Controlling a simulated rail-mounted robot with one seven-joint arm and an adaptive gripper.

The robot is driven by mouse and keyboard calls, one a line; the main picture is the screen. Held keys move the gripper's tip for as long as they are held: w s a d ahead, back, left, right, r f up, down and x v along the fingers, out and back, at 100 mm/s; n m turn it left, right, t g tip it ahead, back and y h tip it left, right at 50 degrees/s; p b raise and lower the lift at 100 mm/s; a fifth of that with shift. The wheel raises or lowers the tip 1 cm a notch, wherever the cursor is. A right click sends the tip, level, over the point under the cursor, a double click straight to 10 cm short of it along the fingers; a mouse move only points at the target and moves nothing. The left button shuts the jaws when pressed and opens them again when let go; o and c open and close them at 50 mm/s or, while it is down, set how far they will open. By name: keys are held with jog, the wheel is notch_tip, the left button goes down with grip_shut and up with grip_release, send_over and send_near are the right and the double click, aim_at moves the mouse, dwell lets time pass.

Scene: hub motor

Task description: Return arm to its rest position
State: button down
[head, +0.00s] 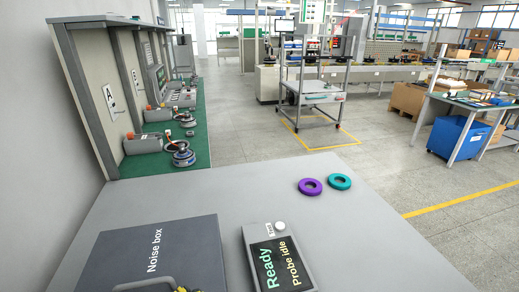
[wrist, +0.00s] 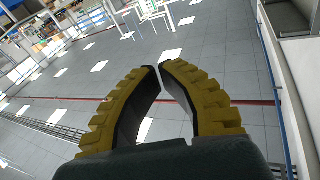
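The fingers are clear of any object, with open floor in the background.
A grey table (head: 245,190) carries a dark noise box (head: 155,255), a probe display (head: 278,262) reading "Ready, Probe idle", a purple ring (head: 302,187) and a teal ring (head: 331,182). Hub motors (head: 182,156) sit on a green mat. A wheeled stand (head: 322,98) stands beyond.

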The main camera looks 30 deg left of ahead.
jog(key=w+d+r+m+t+h, duration=0.2)
jog(key=w+d+r+m+h, duration=0.25)
jog(key=d, duration=0.45)
jog(key=w+d+r+m+t+h, duration=0.2)
jog(key=w+d+r+m+h, duration=0.15)
jog(key=d+r, duration=0.35)
jog(key=d+r+m+t+h, duration=0.1)
jog(key=d+r+h, duration=0.3)
jog(key=d, duration=0.5)
jog(key=d+r+m+h, duration=0.2)
jog(key=d+r, duration=0.4)
jog(key=d, duration=0.4)
jog(key=a+r+n+y+p, duration=0.2)
jog(key=r+n+p, duration=0.1)
jog(key=r+p, duration=1.6)
jog(key=a+r+n+y+p, duration=0.1)
jog(key=r+n+y+p, duration=0.2)
jog(key=r+p, duration=1.5)
jog(key=shift+a+r+n+p, duration=0.3)
jog(key=shift+a+r+p, duration=0.05)
jog(key=shift+p, duration=0.55)
jog(key=shift+s+f, duration=0.1)
